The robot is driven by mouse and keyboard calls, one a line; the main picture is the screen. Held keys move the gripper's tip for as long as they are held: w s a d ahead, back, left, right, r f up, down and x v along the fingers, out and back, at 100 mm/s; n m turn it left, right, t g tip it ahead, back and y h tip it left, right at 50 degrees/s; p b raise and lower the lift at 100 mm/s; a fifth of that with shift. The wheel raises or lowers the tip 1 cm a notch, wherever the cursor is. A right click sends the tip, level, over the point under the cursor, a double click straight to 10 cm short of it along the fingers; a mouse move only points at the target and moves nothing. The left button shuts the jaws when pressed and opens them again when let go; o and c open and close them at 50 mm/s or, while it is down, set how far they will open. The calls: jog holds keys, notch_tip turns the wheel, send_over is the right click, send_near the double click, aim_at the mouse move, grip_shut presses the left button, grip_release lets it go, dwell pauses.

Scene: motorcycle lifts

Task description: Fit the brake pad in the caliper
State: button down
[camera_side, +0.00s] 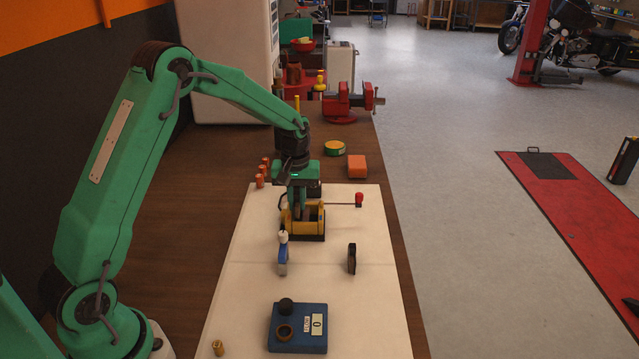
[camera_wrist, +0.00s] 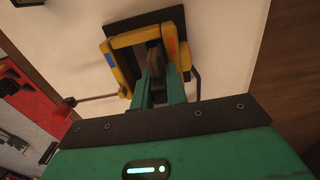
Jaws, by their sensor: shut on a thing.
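The yellow caliper (camera_side: 288,222) stands on a dark base on the pale mat, and it also fills the top middle of the wrist view (camera_wrist: 124,67). A rod with a red knob (camera_side: 358,199) sticks out from its side. My gripper (camera_side: 299,212) points down into the caliper's opening. In the wrist view my green fingers (camera_wrist: 160,82) are shut on a dark brownish piece, which looks like the brake pad (camera_wrist: 153,56), between the yellow walls. The pad's lower edge is hidden, so I cannot tell whether it is seated.
A dark upright piece (camera_side: 352,258) and a blue bottle with a white cap (camera_side: 283,256) stand in front of the caliper. A blue box (camera_side: 298,341) sits nearer. An orange block (camera_side: 357,166) and red vise (camera_side: 345,102) are behind. The mat's middle is mostly clear.

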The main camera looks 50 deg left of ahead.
jog(key=shift+f, duration=0.35)
jog(key=c, duration=0.9)
grip_release()
jog(key=shift+r, duration=0.1)
jog(key=shift+r, duration=3.9)
jog(key=shift+r, duration=0.1)
